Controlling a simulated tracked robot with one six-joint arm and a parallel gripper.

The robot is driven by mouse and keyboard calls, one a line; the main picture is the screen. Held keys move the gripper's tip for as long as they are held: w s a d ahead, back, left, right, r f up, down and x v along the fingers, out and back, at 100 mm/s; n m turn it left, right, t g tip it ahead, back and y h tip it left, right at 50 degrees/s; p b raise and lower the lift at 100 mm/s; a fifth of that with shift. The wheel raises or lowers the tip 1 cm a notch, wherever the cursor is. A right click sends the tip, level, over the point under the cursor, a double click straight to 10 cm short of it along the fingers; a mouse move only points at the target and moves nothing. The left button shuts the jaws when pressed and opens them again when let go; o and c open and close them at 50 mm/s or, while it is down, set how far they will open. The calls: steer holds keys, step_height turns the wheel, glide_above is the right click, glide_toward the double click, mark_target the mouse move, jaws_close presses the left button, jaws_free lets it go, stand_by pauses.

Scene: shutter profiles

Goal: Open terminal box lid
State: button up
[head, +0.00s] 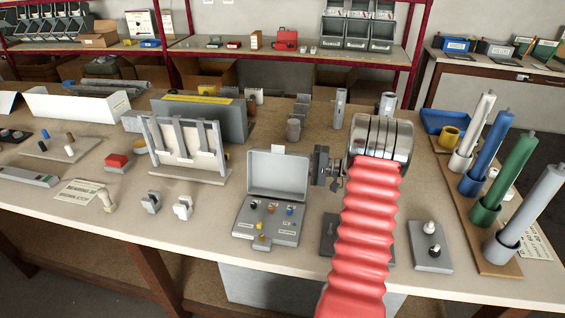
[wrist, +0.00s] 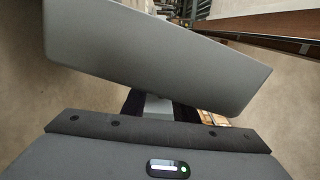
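The grey terminal box (head: 268,222) sits on the bench near the front, with small coloured parts inside. Its lid (head: 277,174) stands up at the back edge, open, and the inside of the box shows. My gripper (head: 322,166) is just right of the lid, at about its height; I cannot tell whether it touches it. In the wrist view a large grey panel (wrist: 150,60), which looks like the lid, crosses close in front of my gripper and hides most of the fingers. Whether they are open or shut does not show.
A frame with grey strips (head: 185,148) stands left of the box. A plate with knobs (head: 430,245) is at the right. Coloured cylinders (head: 488,155) stand in holders at the far right.

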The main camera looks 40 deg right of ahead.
jaws_close()
steer(key=shift+s+f, duration=0.1)
steer(key=shift+f, duration=0.05)
stand_by(0.4)
steer(key=shift+s, duration=0.1)
